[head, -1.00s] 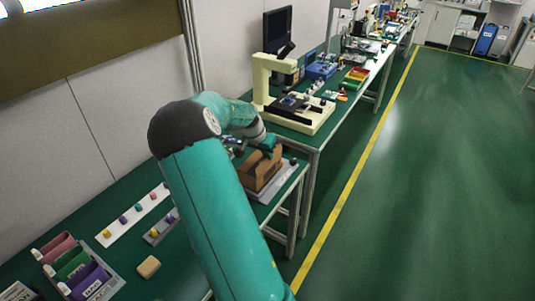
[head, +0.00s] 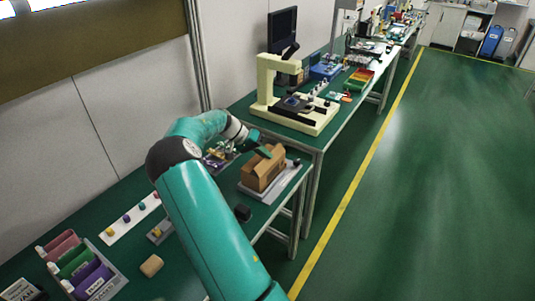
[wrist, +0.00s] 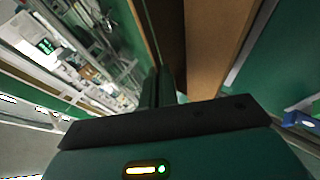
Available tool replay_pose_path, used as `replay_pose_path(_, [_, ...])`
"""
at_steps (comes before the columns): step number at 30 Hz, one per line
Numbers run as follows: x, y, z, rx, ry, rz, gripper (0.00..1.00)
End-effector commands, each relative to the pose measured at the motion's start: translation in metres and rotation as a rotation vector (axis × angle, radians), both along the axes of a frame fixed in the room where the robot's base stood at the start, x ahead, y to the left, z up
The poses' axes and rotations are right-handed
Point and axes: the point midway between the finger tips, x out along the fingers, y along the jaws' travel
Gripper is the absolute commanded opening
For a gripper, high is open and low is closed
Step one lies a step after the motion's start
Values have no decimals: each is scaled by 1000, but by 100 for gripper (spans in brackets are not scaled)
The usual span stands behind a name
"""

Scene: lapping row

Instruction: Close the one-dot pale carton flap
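A brown carton (head: 262,172) sits on a grey plate (head: 286,185) near the right edge of the nearer bench. Its upper part has a raised flap or panel on the right, but I cannot make out any dots. My gripper (head: 263,152) is at the top of the carton, on its left and upper side. In the wrist view, my gripper's fingers (wrist: 165,88) look close together with nothing seen between them. Brown carton panels (wrist: 218,45) rise just beyond them, with a dark gap between. I cannot tell whether the fingers touch the carton.
A cream microscope-like stand (head: 265,85) is on the bench behind. A small black block (head: 242,213) lies in front of the carton. A parts tray (head: 215,158) is left of it. A rack of coloured bins (head: 82,265) stands at the near left. The green floor at right is clear.

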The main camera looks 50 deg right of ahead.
Motion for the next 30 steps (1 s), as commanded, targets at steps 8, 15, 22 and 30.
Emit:
replay_pose_path(8, [8, 0, -9, -20, 204, 2, 0])
replay_pose_path(15, [10, 1, -12, -27, 301, -1, 0])
replay_pose_path(22, [11, 1, -13, -31, 331, 0, 0])
replay_pose_path(30, [11, 1, -13, -30, 332, 0, 0])
